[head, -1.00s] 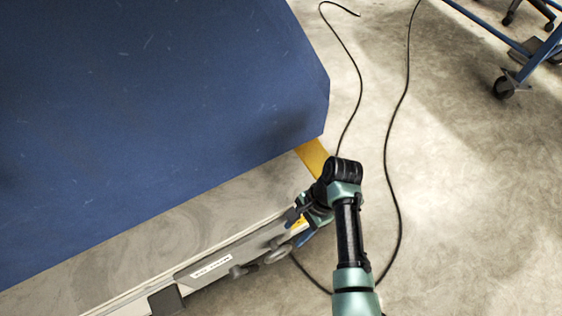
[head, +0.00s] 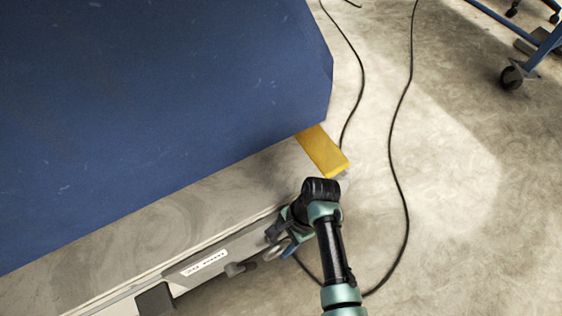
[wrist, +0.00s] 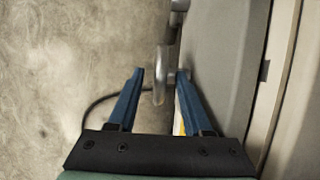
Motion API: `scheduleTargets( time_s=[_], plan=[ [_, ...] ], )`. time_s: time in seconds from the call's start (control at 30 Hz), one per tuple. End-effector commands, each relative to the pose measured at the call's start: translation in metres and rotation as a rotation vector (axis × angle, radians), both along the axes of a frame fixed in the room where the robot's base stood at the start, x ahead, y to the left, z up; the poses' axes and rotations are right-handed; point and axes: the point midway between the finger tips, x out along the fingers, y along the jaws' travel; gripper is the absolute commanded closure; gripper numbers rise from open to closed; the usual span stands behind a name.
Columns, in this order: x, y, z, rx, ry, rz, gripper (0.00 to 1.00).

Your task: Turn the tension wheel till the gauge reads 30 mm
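A grey metal wheel (wrist: 159,78), seen nearly edge-on in the wrist view, stands out from the side of a long grey housing (wrist: 222,70). My gripper (wrist: 161,73) is open, with one blue finger on each side of the wheel; whether either finger touches it I cannot tell. In the head view my gripper (head: 278,246) is at the right end of the housing (head: 235,247), partly covering the wheel (head: 277,251). A white label (head: 204,263) is on the housing, its text too small to read. I cannot make out a gauge reading.
A large blue panel (head: 150,110) fills the upper left. A yellow bar (head: 322,152) sticks out beneath its corner. A dark knob (head: 238,268) projects from the housing. Black cables (head: 392,150) lie on the open concrete floor. A blue wheeled frame (head: 530,60) stands at upper right.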

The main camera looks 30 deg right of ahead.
Motion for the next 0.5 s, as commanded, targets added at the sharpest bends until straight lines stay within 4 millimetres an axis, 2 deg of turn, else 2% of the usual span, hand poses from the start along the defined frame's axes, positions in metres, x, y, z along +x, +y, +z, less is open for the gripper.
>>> scheduleTargets(
  time_s=[0.03, 0.27, 0.5],
  plan=[
    [0.0000, 0.0000, 0.0001, 0.000, 0.000, 0.000, 0.57],
    [-0.0001, 0.0000, 0.0001, 0.000, 0.000, 0.000, 0.99],
    [-0.0003, -0.0002, 0.0001, 0.000, 0.001, 0.000, 1.00]
  ],
)
